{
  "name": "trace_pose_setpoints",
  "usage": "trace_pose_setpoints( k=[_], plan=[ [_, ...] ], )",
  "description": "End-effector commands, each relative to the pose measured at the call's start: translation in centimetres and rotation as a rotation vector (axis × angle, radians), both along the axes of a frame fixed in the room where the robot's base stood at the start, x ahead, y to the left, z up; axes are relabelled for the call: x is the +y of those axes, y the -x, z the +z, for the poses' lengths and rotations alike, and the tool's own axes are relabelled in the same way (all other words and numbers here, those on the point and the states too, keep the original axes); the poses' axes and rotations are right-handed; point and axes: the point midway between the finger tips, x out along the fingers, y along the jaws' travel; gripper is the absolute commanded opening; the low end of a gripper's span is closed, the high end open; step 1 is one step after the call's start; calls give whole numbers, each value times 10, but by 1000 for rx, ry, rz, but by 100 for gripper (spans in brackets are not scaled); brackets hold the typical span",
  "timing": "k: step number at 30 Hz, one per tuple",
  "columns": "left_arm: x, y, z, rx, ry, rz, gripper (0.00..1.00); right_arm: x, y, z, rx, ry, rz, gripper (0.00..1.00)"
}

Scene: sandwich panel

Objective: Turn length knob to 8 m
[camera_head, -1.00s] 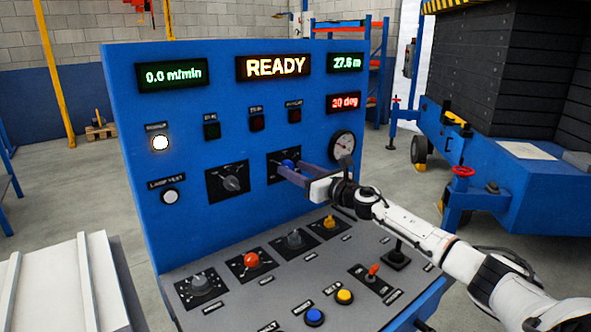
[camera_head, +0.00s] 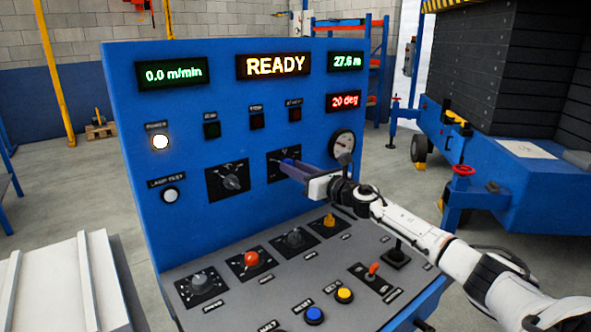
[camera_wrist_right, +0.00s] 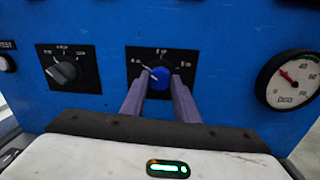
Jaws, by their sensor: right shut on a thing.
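The length knob (camera_wrist_right: 159,77) is a round blue knob on a black plate on the upright blue panel. In the right wrist view its white pointer mark points up and left, toward the left label, which looks like 4 m. A label stands above it and another, which looks like 8 m, at right. My right gripper (camera_head: 285,167) reaches the panel from the right, its two purple-grey fingers shut on the knob's sides; they also show in the right wrist view (camera_wrist_right: 158,88). In the head view the fingers mostly hide the knob. My left gripper is out of view.
A grey selector (camera_head: 231,181) is left of the knob, and a round gauge (camera_head: 343,145) is to its right. The sloping desk (camera_head: 225,270) below carries several knobs and buttons. The displays read 0.0 m/min, READY (camera_head: 274,66), about 27.6 m and 20 deg.

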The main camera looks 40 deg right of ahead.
Motion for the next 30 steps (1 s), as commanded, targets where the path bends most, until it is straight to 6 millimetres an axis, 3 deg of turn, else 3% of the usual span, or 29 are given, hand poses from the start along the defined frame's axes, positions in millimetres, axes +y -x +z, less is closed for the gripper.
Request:
trace_pose_setpoints(
  k=[30],
  plan=[
    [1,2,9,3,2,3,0,0,0,-2,-98,-883,0,6]
  ],
)
